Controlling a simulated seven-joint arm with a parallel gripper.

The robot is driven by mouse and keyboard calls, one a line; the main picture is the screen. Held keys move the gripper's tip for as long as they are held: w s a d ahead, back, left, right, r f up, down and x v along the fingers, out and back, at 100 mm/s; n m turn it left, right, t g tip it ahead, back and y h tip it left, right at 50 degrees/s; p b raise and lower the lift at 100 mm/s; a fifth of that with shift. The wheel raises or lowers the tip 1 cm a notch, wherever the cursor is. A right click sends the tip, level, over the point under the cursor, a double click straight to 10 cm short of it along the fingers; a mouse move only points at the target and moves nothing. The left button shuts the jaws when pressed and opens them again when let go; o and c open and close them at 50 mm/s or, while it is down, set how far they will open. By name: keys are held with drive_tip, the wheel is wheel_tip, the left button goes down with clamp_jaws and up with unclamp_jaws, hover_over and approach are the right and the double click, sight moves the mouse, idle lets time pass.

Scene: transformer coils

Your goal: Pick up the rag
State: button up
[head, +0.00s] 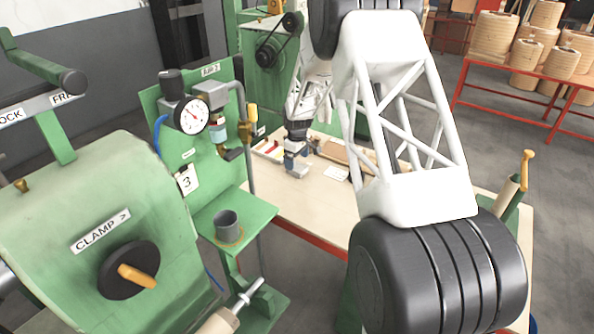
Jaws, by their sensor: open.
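I cannot make out a rag in the head view. My own white lattice arm link covers much of the workbench and may hide it. My gripper (297,170) is small and far off, over the left part of the pale workbench top (290,213), pointing down. Its jaws are open, and I see nothing held in them. How high it is above the bench, I cannot tell.
A tray of small coloured items (268,150) lies left of my gripper, and a white card (336,173) lies to its right. A grey cup (228,225) stands on a green shelf. A green gauge panel (175,150) rises at left. Wound coils (493,37) stand on a red table.

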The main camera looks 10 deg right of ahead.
sight(297, 167)
drive_tip(key=shift+s+f, duration=0.1)
drive_tip(key=shift+f, duration=2)
drive_tip(key=shift+c, duration=0.2)
drive_tip(key=c, duration=1)
drive_tip(key=shift+r, duration=0.1)
drive_tip(key=shift+r, duration=0.8)
wheel_tip(297, 167, up, 2)
drive_tip(key=shift+r, duration=0.1)
drive_tip(key=s, duration=1)
drive_tip(key=s+r, duration=0.1)
drive_tip(key=s, duration=0.5)
